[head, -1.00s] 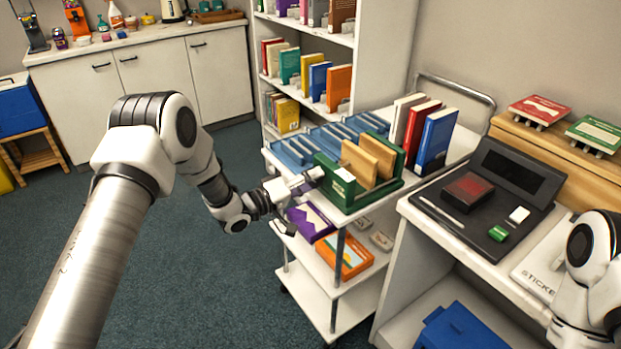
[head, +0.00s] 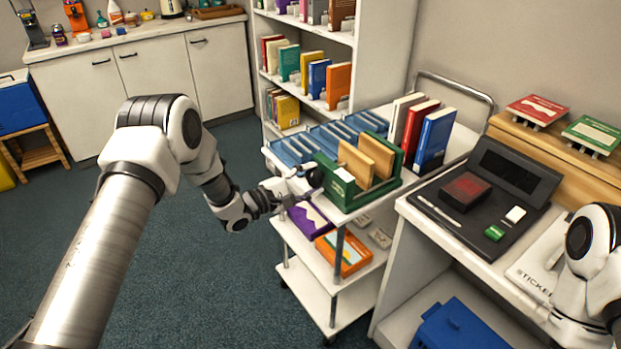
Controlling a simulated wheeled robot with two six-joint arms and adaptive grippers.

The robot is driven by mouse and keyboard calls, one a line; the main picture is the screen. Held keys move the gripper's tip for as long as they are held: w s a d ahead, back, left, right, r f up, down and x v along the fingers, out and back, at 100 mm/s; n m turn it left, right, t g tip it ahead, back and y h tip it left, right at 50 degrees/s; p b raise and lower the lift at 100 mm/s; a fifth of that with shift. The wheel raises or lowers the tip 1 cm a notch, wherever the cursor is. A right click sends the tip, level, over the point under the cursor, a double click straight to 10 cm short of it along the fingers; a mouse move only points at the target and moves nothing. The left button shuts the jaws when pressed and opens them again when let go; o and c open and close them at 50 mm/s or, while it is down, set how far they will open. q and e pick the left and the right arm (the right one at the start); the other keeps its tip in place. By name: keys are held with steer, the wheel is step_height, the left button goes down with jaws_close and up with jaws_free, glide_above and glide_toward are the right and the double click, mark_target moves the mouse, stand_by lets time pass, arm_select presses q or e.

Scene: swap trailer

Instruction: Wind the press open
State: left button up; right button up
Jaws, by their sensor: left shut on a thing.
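The green press (head: 342,187) stands on the top shelf of the cart, with two tan boards or books (head: 367,160) upright in it. My left gripper (head: 307,180) is at the press's left end, its fingers around a small dark part there that looks like its crank or knob. The left gripper is shut on this part, which the fingers mostly hide. Part of my right arm shows at the right edge; its gripper is out of the picture.
Blue slotted trays (head: 290,150) lie behind the press, and upright books (head: 435,138) stand to its right. A purple book (head: 309,219) and an orange one (head: 342,254) lie on the shelf below. A desk with a black device (head: 490,190) is at right.

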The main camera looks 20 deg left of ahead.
arm_select(q)
steer(key=shift+r+n, duration=0.1)
steer(key=shift+n, duration=1.1)
steer(key=o, duration=1.2)
steer(key=shift+c, duration=0.2)
steer(key=v, duration=1.2)
steer(key=shift+a+f, duration=0.1)
steer(key=shift+f, duration=0.1)
